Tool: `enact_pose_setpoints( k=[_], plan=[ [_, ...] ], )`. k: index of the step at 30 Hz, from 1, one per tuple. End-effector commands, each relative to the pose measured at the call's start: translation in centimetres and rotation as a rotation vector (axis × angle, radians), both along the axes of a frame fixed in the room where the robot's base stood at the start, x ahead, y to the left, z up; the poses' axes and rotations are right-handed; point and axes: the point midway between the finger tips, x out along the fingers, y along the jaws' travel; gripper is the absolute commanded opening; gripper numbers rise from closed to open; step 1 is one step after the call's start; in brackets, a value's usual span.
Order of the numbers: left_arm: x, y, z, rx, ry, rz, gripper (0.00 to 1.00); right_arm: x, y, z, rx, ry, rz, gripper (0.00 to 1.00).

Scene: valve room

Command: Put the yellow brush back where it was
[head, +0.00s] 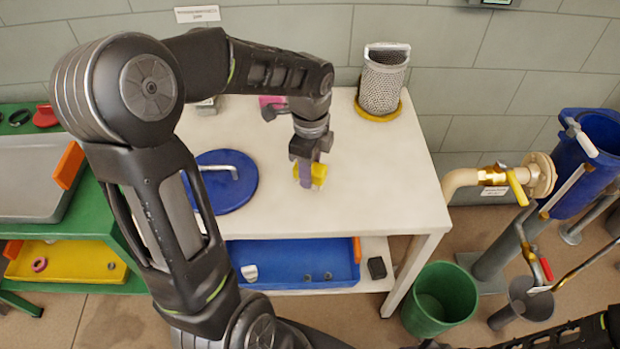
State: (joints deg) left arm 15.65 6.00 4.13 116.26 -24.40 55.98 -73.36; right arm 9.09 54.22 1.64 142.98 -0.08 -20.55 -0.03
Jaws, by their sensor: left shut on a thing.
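The yellow brush (320,175) is small and partly hidden behind the fingers of my left gripper (306,175). The gripper points down and is shut on the brush, over the middle of the white table (375,205). The brush is at or just above the tabletop; I cannot tell whether it touches. My right arm shows only in part at the bottom right, and its gripper is not in view.
A blue round lid (238,190) lies left of the brush. A perforated metal basket (383,80) stands on a yellow ring (385,113) at the back right. A pink thing (271,101) is behind my wrist. The tabletop's right part is clear. A green bucket (440,300) stands below.

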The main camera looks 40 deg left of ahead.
Motion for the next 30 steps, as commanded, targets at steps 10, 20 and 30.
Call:
enact_pose_setpoints(
  k=[10,20,30],
  plan=[
    [-0.1,0.0,-3.7,-0.001,0.003,-0.001,0.06,0.0,0.0,-0.3,0.0,0.0,0.0,0.36],
    [-0.1,0.0,-3.9,0.0,0.001,0.0,0.39,0.0,0.0,-0.4,0.0,0.0,0.0,0.36],
    [-0.1,0.0,-3.8,0.0,0.001,0.0,0.6,0.0,0.0,-0.3,0.0,0.0,0.0,0.36]
  ],
)
